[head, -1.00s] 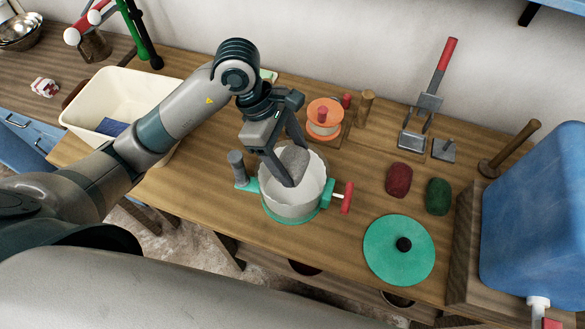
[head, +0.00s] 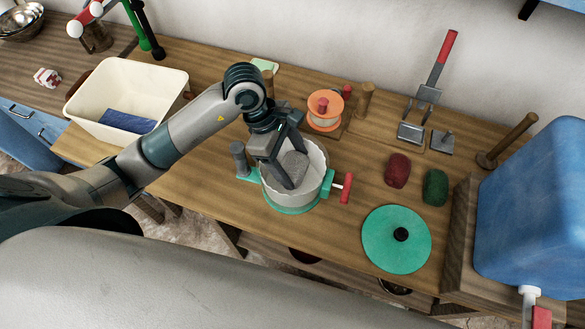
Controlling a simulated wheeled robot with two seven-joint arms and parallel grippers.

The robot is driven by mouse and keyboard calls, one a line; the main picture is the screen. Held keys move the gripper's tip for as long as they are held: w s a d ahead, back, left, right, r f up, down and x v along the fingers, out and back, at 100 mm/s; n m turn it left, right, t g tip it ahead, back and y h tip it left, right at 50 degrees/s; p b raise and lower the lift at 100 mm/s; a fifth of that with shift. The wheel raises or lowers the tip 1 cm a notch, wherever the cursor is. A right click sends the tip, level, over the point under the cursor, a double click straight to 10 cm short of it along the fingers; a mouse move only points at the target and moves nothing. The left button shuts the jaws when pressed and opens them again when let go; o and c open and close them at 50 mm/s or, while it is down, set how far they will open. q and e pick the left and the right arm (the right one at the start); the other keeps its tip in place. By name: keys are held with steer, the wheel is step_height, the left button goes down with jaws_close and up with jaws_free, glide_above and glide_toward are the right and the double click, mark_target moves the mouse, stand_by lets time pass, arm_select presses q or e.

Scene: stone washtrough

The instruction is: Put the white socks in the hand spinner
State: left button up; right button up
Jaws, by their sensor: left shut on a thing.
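The hand spinner (head: 312,193) is a white drum on a green base, with a red-handled crank at its right and a grey knob at its left. Its round green lid (head: 378,240) with a black knob lies apart on the table to the right. My left gripper (head: 292,168) points down into the open drum, shut on a grey rolled sock bundle (head: 295,163). The bundle looks grey rather than white and is within the drum's mouth. Whether it touches the drum's floor is hidden. My right gripper is not in view.
A cream tub (head: 165,88) holding a blue cloth (head: 128,121) stands at left. Dark red (head: 397,170) and green (head: 435,187) bundles lie right of the spinner. An orange spool (head: 324,108) stands behind it. A big blue tank (head: 535,205) is at far right.

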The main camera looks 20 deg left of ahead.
mark_target(293, 171)
arm_select(q)
step_height(293, 171, down, 3)
steer(key=shift+r+p, duration=0.1)
steer(key=shift+p, duration=0.45)
steer(key=shift+f, duration=0.5)
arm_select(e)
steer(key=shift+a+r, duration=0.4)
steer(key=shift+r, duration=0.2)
arm_select(q)
steer(key=shift+f, duration=0.2)
steer(key=o, duration=0.8)
steer(key=shift+o, duration=0.3)
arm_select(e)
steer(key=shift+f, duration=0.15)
arm_select(q)
steer(key=shift+r, duration=0.1)
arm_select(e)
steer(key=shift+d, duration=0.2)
